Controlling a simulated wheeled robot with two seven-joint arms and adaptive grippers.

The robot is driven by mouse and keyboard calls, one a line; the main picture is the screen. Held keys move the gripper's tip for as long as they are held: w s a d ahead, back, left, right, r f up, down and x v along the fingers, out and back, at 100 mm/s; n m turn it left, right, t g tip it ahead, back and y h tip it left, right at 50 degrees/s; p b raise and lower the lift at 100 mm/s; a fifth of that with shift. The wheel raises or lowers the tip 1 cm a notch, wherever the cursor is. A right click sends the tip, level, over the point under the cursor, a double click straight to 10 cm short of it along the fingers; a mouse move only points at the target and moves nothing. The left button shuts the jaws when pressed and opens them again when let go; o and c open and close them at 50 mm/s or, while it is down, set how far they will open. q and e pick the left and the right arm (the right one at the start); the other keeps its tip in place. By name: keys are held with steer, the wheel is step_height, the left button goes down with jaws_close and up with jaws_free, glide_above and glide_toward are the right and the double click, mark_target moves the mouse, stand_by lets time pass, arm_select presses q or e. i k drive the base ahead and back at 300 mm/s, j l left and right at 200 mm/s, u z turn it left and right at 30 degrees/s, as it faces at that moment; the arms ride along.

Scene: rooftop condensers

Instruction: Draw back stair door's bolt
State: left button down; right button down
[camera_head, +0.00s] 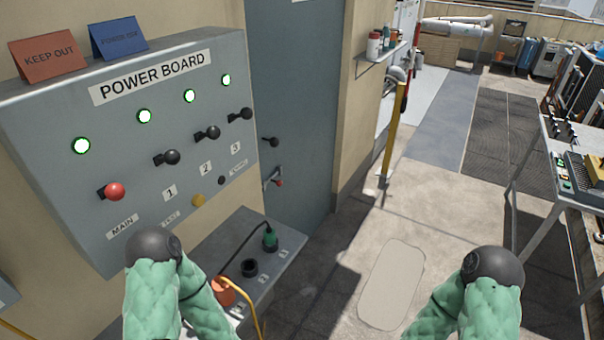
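The blue-grey stair door (292,80) stands upright in the beige wall, right of the power board, and looks shut. A black knob (271,142) is on its left side. Neither gripper shows in the view, and nothing of mine touches the door or bolt.
The grey power board (130,130) with levers and green lamps juts out left of the door. A socket box (285,238) with plugs and cables sits below. A shelf (378,52) and yellow post (393,135) are right. The central floor is clear; a bench (545,135) stands right.

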mark_target(278, 182)
steer(key=i+l, duration=0.25)
steer(key=i, duration=0.15)
steer(key=i+l+z, duration=0.1)
steer(key=i+l, duration=0.15)
steer(key=i, duration=0.15)
steer(key=i+l, duration=0.2)
steer(key=i, duration=0.2)
